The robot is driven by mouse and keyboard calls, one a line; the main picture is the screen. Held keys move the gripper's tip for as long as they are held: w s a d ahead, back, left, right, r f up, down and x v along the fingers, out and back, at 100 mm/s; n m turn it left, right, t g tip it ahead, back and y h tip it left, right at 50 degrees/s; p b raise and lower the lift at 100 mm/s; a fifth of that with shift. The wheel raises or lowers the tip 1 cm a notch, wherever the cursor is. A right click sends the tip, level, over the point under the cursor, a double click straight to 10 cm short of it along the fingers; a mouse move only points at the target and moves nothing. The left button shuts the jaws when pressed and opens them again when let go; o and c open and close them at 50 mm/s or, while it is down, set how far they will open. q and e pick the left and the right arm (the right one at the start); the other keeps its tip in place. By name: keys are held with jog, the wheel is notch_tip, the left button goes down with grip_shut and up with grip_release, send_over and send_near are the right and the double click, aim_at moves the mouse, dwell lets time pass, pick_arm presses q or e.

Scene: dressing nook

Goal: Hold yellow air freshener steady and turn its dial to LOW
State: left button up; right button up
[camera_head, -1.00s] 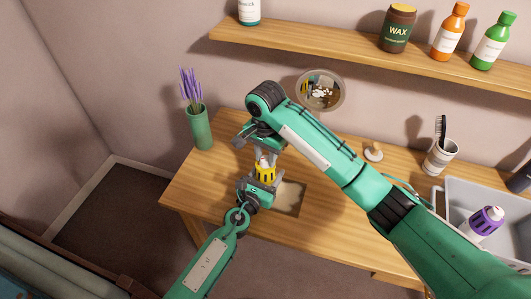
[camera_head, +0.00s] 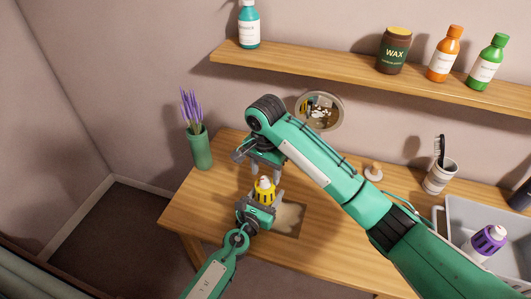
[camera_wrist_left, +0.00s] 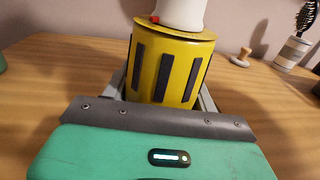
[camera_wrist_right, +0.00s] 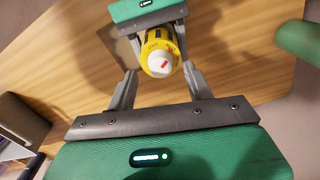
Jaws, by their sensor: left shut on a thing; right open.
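The yellow air freshener (camera_head: 265,191) with dark slots and a white top stands upright in my left gripper (camera_head: 257,208), which is shut on its body. In the left wrist view its yellow body (camera_wrist_left: 172,68) shows between the fingers, with a small red mark at the rim under the white top. My right gripper (camera_head: 267,170) is open just above it. In the right wrist view the white dial (camera_wrist_right: 161,65) with a red mark lies beyond and between the spread fingertips, apart from them.
A brown mat (camera_head: 289,219) lies on the wooden table (camera_head: 325,240). A green vase with lavender (camera_head: 201,150) stands left. A shelf (camera_head: 330,68) runs above.

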aim_at(265, 179)
notch_tip(265, 179, up, 10)
dwell(0.5)
pick_arm(q)
jog(key=o, duration=1.1)
jog(key=shift+o, duration=0.2)
